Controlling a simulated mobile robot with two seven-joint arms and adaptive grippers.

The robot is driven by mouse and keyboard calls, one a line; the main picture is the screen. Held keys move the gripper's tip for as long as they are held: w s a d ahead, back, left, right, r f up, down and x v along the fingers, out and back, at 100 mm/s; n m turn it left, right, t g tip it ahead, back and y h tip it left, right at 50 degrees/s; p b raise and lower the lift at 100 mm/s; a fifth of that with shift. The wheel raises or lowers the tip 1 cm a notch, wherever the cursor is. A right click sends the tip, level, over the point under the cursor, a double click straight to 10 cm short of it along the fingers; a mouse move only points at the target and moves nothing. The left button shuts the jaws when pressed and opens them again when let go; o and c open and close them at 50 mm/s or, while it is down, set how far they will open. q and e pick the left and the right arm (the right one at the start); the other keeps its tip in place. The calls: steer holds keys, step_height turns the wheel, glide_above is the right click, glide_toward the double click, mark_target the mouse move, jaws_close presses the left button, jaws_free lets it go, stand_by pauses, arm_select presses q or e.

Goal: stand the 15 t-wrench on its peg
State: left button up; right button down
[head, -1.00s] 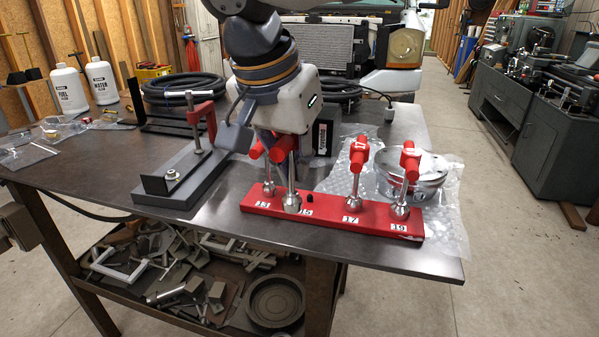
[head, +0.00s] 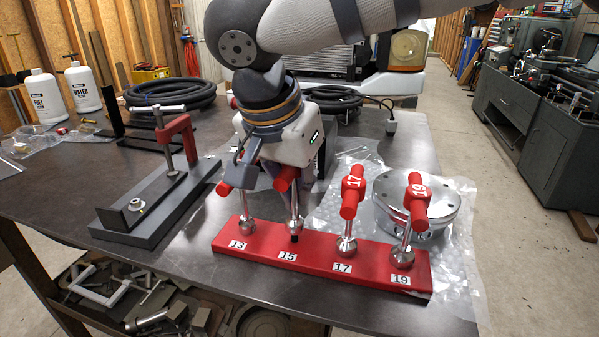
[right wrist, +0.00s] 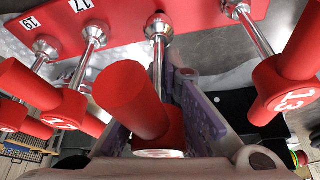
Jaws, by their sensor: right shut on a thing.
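My right gripper (head: 275,178) is shut on the 15 t-wrench (head: 294,205), just under its red crossbar. The wrench hangs close to upright over the red rack (head: 320,263), above the label 15. A small black peg end (head: 295,238) shows just below its socket; I cannot tell whether the socket is around it or just above it. In the right wrist view the wrench's red handle (right wrist: 130,100) is near, and its socket (right wrist: 158,25) is at the rack. My left gripper is not in view.
The 13 wrench (head: 246,215) stands left of the held one. The 17 wrench (head: 350,205) and 19 wrench (head: 410,210) stand to the right. A silver round part (head: 440,203) lies behind on bubble wrap. A grey fixture with a red clamp (head: 185,140) is at left.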

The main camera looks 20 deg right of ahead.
stand_by(0.5)
steer(key=shift+f, duration=1)
steer(key=c, duration=1.7)
jaws_free()
steer(key=shift+o, duration=0.2)
steer(key=shift+r, duration=3.5)
